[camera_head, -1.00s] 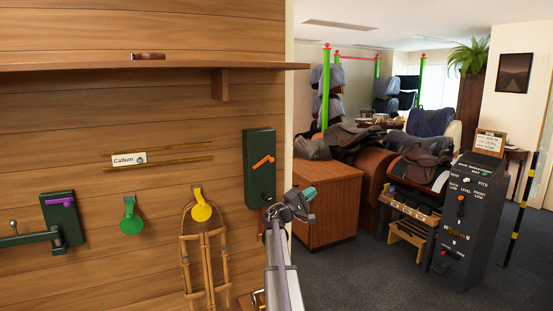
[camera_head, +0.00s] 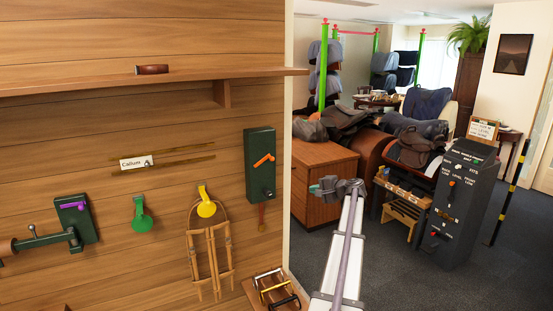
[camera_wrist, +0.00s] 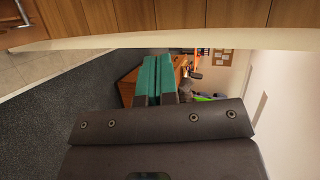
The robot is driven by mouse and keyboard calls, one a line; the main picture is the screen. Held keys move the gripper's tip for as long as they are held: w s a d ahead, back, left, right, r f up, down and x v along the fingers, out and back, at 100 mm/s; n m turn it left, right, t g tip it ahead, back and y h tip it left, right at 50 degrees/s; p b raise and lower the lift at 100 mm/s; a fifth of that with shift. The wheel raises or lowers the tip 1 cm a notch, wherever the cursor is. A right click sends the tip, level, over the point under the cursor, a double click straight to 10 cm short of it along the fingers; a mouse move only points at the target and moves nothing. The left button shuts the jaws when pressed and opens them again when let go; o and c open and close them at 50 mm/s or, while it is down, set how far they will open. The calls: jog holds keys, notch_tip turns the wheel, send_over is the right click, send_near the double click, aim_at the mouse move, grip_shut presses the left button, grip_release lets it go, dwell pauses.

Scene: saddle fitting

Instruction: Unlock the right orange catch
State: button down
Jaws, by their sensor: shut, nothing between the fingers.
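The orange catch (camera_head: 264,160) is a small slanted lever on the front of a tall dark green box (camera_head: 259,185), fixed to the plank wall near its right edge. A brown strap (camera_head: 262,216) hangs under the box. My gripper (camera_head: 325,187) is to the right of the box and apart from it, in front of the brown cabinet. In the wrist view its teal fingers (camera_wrist: 157,75) are together, with nothing between them. The orange catch does not show in the wrist view.
A purple lever (camera_head: 73,205) sits on another green box at left, with a bar. A shelf (camera_head: 150,82) juts out above. A small rack (camera_head: 275,288) stands below.

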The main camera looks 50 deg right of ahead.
notch_tip(320, 180, up, 7)
jog(key=w+m+t, duration=0.1)
jog(key=t, duration=0.4)
jog(key=shift+w+a+m, duration=0.15)
jog(key=shift+a+m, duration=0.15)
jog(key=shift+a, duration=0.1)
jog(key=shift+r, duration=0.1)
jog(key=p, duration=0.1)
send_near(270, 156)
jog(key=w+d, duration=0.2)
jog(key=d, duration=0.2)
jog(key=w+a+p, duration=0.1)
jog(key=w+a, duration=0.1)
jog(key=a, duration=0.1)
jog(key=shift+w+a, duration=0.1)
jog(key=shift+w, duration=0.25)
jog(key=shift+r+y+p, duration=0.2)
jog(key=shift+y+p, duration=0.1)
jog(key=shift+y, duration=0.1)
jog(key=shift+a+r+p, duration=0.1)
jog(key=shift+r+p, duration=0.1)
jog(key=shift+p, duration=0.1)
